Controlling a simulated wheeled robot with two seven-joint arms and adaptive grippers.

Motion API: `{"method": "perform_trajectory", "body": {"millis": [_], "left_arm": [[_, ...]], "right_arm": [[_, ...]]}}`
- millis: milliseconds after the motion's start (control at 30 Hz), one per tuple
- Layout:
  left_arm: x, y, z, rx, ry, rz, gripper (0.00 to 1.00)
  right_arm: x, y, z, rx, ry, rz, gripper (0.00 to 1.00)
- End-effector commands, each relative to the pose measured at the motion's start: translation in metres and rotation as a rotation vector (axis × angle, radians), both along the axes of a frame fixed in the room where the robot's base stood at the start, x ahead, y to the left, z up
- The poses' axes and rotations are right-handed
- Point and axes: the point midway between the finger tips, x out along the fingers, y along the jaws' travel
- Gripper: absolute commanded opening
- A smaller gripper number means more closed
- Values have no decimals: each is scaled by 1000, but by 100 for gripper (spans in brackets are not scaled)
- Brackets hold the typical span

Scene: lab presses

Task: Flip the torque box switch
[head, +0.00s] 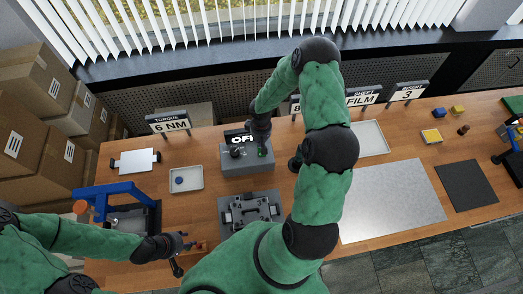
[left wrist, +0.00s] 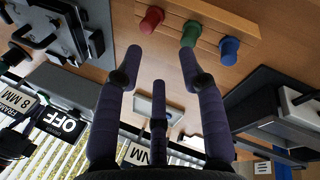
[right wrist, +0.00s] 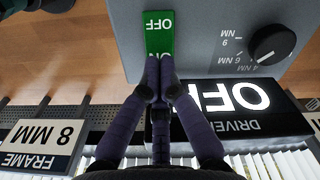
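The grey torque box (head: 245,160) stands on the bench, its display (head: 238,138) reading OFF. In the right wrist view, the box (right wrist: 205,40) carries a green switch (right wrist: 158,32) marked OFF and ON, and a black dial (right wrist: 272,43) with Nm marks. My right gripper (right wrist: 158,82) has its fingertips together at the ON end of the switch, partly covering it; I cannot tell whether they touch. In the head view it is over the box's right side. My left gripper (left wrist: 158,75) is open and empty, near the wooden peg block (left wrist: 205,25) left of the box.
A TORQUE 6 NM sign (head: 168,123) stands at the back left. A small tray (head: 187,179) is left of the box, and a grey fixture (head: 250,209) is in front of it. A blue-framed press (head: 105,190) stands further left. Cardboard boxes (head: 30,130) border the bench.

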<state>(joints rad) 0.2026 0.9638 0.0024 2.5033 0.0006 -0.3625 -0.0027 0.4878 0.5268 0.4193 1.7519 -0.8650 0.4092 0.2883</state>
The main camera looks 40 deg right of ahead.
Motion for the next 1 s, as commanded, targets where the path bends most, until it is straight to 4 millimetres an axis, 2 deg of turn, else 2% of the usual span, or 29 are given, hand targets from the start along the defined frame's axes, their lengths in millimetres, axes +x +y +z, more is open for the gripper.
{"method": "perform_trajectory", "body": {"millis": [1000], "left_arm": [[0, 0, -14, 0, -1, 0, 40]], "right_arm": [[0, 0, -13, 0, 0, 0, 0]]}}
